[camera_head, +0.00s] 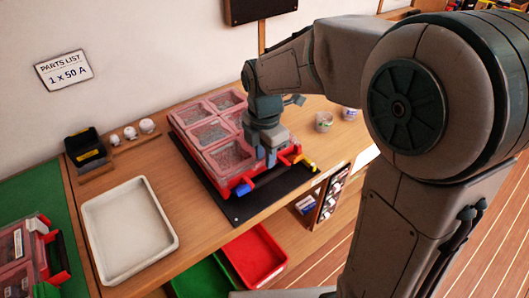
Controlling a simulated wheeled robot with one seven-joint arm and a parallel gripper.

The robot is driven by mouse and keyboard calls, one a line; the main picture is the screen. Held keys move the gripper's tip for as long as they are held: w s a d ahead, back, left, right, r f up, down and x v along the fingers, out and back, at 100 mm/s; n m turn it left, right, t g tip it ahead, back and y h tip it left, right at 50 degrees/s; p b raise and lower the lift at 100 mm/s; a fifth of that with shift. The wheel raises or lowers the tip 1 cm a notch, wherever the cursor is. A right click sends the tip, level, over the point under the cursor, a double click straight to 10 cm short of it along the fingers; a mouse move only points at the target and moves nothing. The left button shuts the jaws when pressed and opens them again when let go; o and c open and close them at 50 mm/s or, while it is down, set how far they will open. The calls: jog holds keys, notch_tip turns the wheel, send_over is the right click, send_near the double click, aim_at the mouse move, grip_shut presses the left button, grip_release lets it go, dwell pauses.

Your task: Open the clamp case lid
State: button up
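The clamp case (228,187) is red with a clear pinkish lid (205,133) over several compartments. It lies on a black mat on the wooden bench, and its lid looks down flat. A blue latch (243,190) and a yellow latch (308,166) stick out along its front edge. My gripper (266,158) points down over the front part of the case, between the two latches and near the red front edge. Its fingertips are small here, and I cannot tell whether they touch the case or how far apart they are. My arm hides the case's right side.
A white tray (128,232) and a black bin (85,143) stand left of the case. Another red case (52,252) lies on a green mat at far left. Small cups (324,122) stand to the right. A red bin (254,257) and a green bin are below the bench edge.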

grip_shut()
jog(key=shift+r, duration=0.1)
